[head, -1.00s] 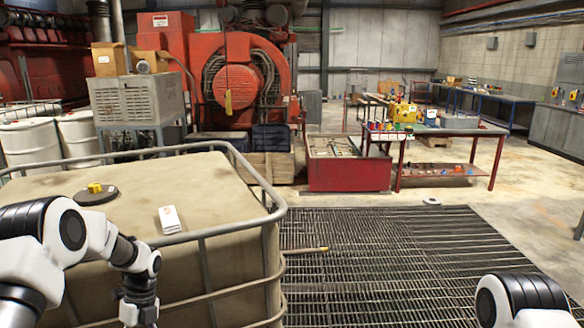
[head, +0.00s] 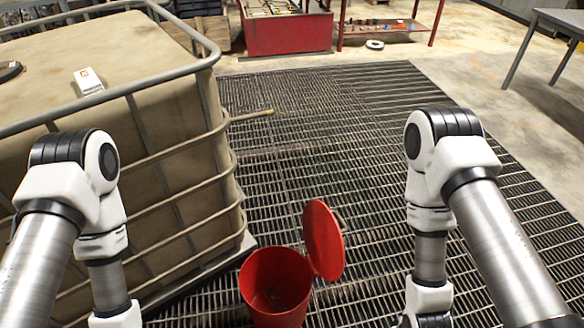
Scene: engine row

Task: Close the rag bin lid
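The red rag bin (head: 262,302) stands on the floor grating at the bottom middle of the head view. Its round red lid (head: 323,240) is open, standing roughly upright at the bin's right side. I can see into the bin, and its inside looks dark red with no clear contents. My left arm comes down at the left and my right arm at the right, one on each side of the bin. Both grippers are below the picture's lower edge, so their state is hidden.
A large caged tan tank (head: 110,60) fills the left, close to the bin. A short rod (head: 252,115) sticks out from it over the grating (head: 330,130). A red tray (head: 287,32) and a grey table (head: 560,20) stand farther back. The grating beyond the bin is clear.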

